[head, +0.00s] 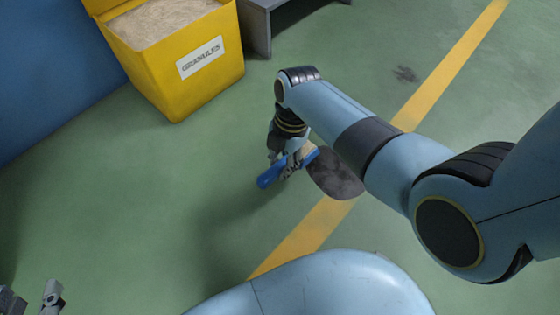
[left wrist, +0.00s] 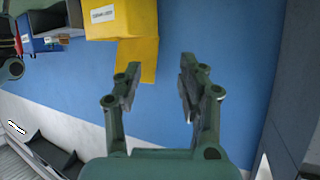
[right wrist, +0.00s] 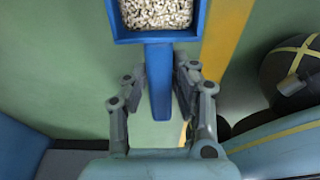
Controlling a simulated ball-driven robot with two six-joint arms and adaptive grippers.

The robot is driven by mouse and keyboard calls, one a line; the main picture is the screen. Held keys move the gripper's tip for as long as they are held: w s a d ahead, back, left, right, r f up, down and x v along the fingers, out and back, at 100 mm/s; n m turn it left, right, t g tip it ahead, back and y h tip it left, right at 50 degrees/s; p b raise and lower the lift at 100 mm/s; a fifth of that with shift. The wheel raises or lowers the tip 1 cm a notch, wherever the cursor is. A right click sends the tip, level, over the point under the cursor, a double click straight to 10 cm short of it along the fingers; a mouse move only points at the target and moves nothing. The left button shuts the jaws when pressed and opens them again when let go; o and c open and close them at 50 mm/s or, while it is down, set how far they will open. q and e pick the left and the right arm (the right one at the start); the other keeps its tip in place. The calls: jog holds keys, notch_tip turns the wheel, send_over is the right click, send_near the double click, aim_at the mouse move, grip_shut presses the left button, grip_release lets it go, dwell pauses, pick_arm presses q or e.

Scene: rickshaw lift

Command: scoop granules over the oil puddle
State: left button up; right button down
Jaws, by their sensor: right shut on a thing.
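A blue scoop (head: 268,179) is held above the floor by my right gripper (head: 288,162). In the right wrist view, the fingers (right wrist: 153,92) are closed around the scoop's handle (right wrist: 160,95), and pale granules (right wrist: 157,12) fill its pan. The dark oil puddle (head: 336,174) lies on the green floor close to the scoop's pan in the head view, partly hidden by my right arm. The yellow granule bin (head: 170,85) stands at the upper left, full of granules (head: 165,22). My left gripper (head: 32,299) is at the lower left corner; the left wrist view shows it open and empty (left wrist: 158,85).
A grey bench (head: 257,25) stands right of the bin. A yellow floor line (head: 300,237) runs diagonally past the puddle. A blue wall (head: 45,75) borders the left. The floor between bin and puddle is clear.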

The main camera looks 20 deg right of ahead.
jog(key=shift+d+f, duration=0.1)
jog(key=shift+f, duration=0.4)
jog(key=shift+f+y+b, duration=0.4)
jog(key=shift+f+b, duration=0.1)
jog(key=shift+b, duration=0.3)
jog(key=shift+w+d+f+b, duration=0.1)
jog(key=shift+f+b, duration=0.1)
jog(key=shift+b, duration=0.1)
jog(key=shift+f+b, duration=0.25)
jog(key=shift+b, duration=0.05)
pick_arm(q)
jog(key=w+d+r+m+t+h, duration=0.1)
jog(key=w+r+t, duration=0.3)
jog(key=r, duration=0.6)
jog(key=w+d+r+m+t+h, duration=0.1)
jog(key=w+r+t, duration=0.4)
jog(key=r, duration=0.5)
jog(key=shift+d+r+m+t+h, duration=0.15)
jog(key=shift+r+m+t+h, duration=0.25)
jog(key=shift+h, duration=0.3)
jog(key=shift+f, duration=0.1)
